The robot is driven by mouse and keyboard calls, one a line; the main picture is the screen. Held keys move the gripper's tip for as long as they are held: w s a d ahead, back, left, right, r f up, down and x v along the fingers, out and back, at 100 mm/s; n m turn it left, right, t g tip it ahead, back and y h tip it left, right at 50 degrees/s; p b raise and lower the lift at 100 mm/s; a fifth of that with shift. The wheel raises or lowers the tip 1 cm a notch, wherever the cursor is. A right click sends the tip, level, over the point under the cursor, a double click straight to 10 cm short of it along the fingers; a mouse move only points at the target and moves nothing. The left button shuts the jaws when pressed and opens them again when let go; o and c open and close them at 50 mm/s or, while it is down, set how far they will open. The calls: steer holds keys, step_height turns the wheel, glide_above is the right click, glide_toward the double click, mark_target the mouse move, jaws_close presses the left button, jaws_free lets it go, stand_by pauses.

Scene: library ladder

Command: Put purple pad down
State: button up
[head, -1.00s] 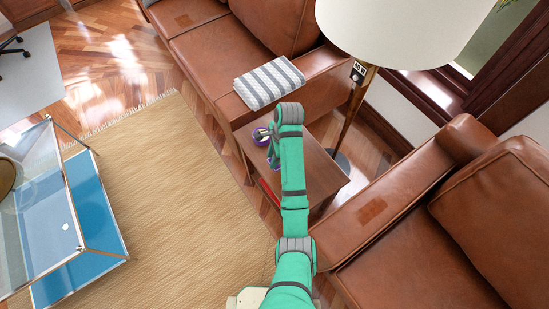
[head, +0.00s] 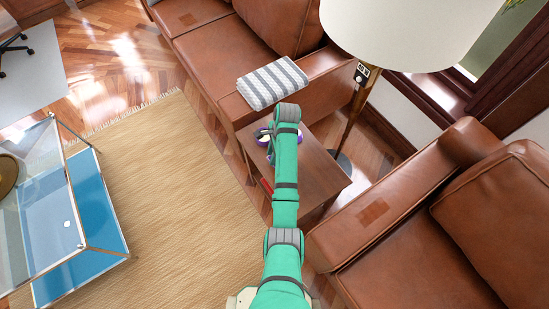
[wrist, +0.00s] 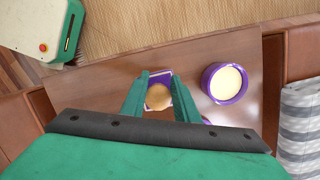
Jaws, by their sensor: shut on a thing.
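In the wrist view my gripper (wrist: 160,76) is shut on the purple pad (wrist: 167,76), which shows between the two green fingers. A round tan patch shows on or in front of the pad. The pad is over the brown wooden side table (wrist: 120,68); I cannot tell whether it touches the top.
A purple tub with cream contents (wrist: 224,84) stands on the table, just right of the fingers. A striped folded towel (head: 272,82) lies on the sofa arm. A lamp (head: 405,30) and a leather armchair (head: 420,225) flank the table.

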steer(key=shift+s+d+f, duration=0.1)
steer(key=shift+d+f, duration=0.15)
steer(key=shift+f, duration=0.35)
steer(key=shift+d+f, duration=0.2)
steer(key=shift+f, duration=0.35)
steer(key=shift+d+f, duration=0.1)
steer(key=shift+d, duration=0.05)
steer(key=shift+s, duration=0.1)
steer(key=shift+a+f, duration=0.15)
steer(key=shift+a, duration=0.05)
steer(key=o, duration=1.1)
steer(key=shift+a, duration=0.1)
steer(key=shift+v, duration=3.95)
